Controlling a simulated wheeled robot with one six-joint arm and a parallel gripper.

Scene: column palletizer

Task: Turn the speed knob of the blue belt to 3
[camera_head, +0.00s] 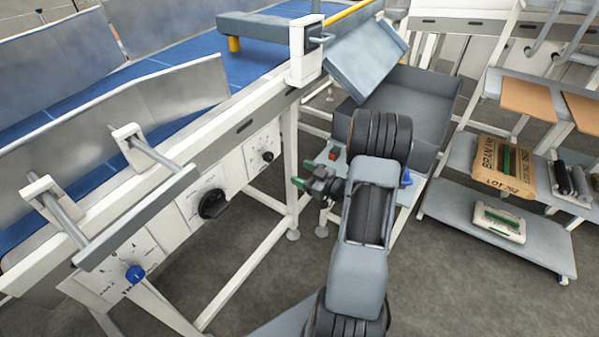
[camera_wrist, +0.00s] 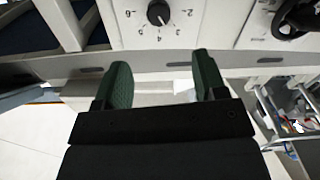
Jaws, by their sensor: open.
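The speed knob, small and black (camera_head: 267,156), sits on the white side panel of the blue belt (camera_head: 150,75). In the wrist view the knob (camera_wrist: 158,13) shows at the top centre with numbers around it. A pale mark shows on the knob, but I cannot tell exactly which number it points to. My gripper (camera_head: 303,174) is open and empty, to the right of the knob and apart from it in the head view. In the wrist view its green fingertips (camera_wrist: 158,80) stand spread below the dial, with nothing between them.
A larger black round control (camera_head: 212,204) and a blue knob (camera_head: 135,274) sit further left on the same panel. A grey rail (camera_head: 135,220) juts out before it. A grey open bin (camera_head: 425,110) and a shelf rack (camera_head: 465,207) stand right. Floor in front is clear.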

